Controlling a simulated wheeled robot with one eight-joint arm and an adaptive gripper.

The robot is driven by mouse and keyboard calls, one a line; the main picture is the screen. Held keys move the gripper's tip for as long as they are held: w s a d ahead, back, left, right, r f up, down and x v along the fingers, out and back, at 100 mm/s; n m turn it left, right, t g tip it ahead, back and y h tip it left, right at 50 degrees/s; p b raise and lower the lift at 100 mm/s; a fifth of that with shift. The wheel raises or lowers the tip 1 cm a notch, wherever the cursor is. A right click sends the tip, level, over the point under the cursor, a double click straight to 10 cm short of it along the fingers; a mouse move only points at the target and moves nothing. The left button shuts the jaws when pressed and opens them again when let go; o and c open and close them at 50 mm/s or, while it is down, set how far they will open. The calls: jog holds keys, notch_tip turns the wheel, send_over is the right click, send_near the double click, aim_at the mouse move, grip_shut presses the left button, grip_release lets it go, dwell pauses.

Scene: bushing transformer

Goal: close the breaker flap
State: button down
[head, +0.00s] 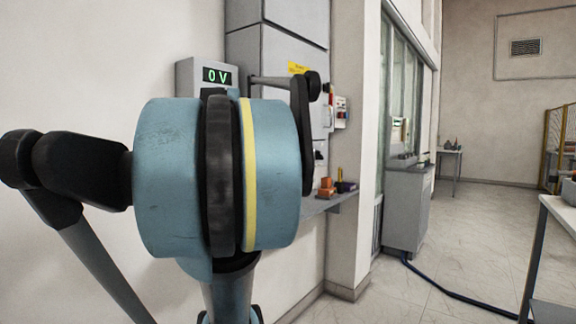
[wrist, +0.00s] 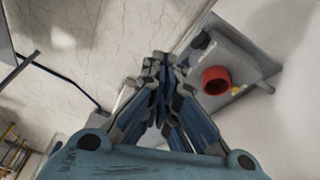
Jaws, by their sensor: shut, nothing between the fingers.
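My gripper (wrist: 157,62) is shut and empty in the wrist view, its fingertips together over a background of floor tiles. In the head view my own arm covers the middle and hides much of the grey cabinet (head: 285,48). A small pale box with red and dark details (head: 341,112) shows at the cabinet's right side. I cannot tell whether it carries the breaker flap, or how the flap stands. In the wrist view a red hollow cylinder (wrist: 215,80) lies to the right of the fingers, apart from them, by a grey surface (wrist: 262,68).
A display reading 0 V (head: 217,76) is on the wall unit at left. A grey shelf (head: 338,201) holds small orange, yellow and purple items. A grey console (head: 408,208) stands farther right, with a dark cable (head: 455,294) on the floor. The right-hand floor is mostly free.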

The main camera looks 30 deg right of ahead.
jog(key=s+d+r+m+g+h, duration=0.1)
jog(key=d+r+m, duration=0.3)
jog(key=r, duration=0.5)
jog(key=d+r+m, duration=0.3)
jog(key=d+r, duration=0.2)
jog(key=r, duration=0.3)
jog(key=d+f, duration=0.7)
jog(key=f, duration=0.2)
jog(key=shift+w+d, duration=0.3)
jog(key=shift+d, duration=0.1)
jog(key=shift+d+n, duration=0.1)
jog(key=shift+n, duration=0.2)
